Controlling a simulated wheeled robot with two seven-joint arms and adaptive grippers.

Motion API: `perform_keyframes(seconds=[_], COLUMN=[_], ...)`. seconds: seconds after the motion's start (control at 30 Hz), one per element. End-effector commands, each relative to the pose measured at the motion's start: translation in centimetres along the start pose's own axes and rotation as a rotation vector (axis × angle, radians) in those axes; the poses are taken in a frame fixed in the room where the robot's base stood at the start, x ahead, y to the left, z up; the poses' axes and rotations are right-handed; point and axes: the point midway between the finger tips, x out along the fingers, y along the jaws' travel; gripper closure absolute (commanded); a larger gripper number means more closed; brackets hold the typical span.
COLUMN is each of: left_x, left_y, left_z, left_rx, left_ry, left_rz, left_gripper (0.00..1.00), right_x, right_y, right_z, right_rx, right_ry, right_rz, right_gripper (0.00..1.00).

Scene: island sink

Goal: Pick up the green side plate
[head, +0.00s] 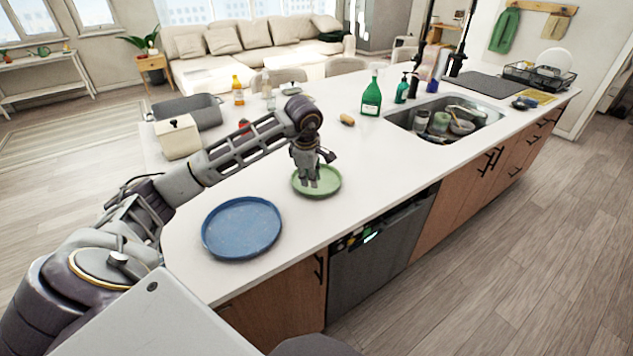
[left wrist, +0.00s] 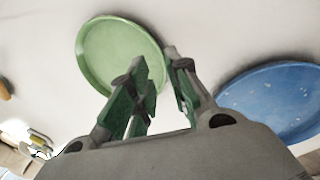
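The green side plate (head: 326,187) lies flat on the white island counter, just behind the blue plate. My left gripper (head: 310,184) points down over its left part in the head view. In the left wrist view the green plate (left wrist: 115,45) shows with its rim near my left gripper (left wrist: 156,65). The fingers are apart with a gap between them. One finger overlaps the plate and the other is just outside its rim. I cannot tell whether either finger touches the plate. My right gripper is not in view.
A large blue plate (head: 242,228) is near the counter's front left. A white canister (head: 178,138) and a grey bin (head: 190,111) stand behind my left arm. A green bottle (head: 371,96) and the filled sink (head: 447,118) are farther right. The counter right of the green plate is clear.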

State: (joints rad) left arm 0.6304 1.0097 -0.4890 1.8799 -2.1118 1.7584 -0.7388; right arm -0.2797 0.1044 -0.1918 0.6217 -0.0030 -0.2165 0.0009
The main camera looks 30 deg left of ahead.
Motion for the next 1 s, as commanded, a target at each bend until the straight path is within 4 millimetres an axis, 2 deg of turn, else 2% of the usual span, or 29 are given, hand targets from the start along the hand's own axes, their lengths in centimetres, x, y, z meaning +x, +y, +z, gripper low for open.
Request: perform_keyframes(seconds=[0.1, 0.23, 0.63, 0.83, 1.0], left_x=[1.5, 2.5, 2.8, 3.5, 5.0], left_y=[0.0, 0.0, 0.0, 0.0, 0.0], left_z=[0.0, 0.0, 0.0, 0.0, 0.1], left_rx=[-0.001, 0.000, 0.000, 0.000, -0.001], left_ry=[0.000, -0.001, 0.000, -0.001, -0.001], left_rz=[-0.003, -0.002, -0.001, -0.002, -0.003], left_gripper=[0.81, 0.81, 0.81, 0.81, 0.81], right_x=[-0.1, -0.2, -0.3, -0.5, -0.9], right_y=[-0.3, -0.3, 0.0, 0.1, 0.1], right_z=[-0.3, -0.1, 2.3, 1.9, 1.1], right_rx=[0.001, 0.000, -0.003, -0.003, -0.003], right_ry=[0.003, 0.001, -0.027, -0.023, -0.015], right_rz=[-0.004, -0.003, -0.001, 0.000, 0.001], right_gripper=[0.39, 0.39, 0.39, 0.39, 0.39])
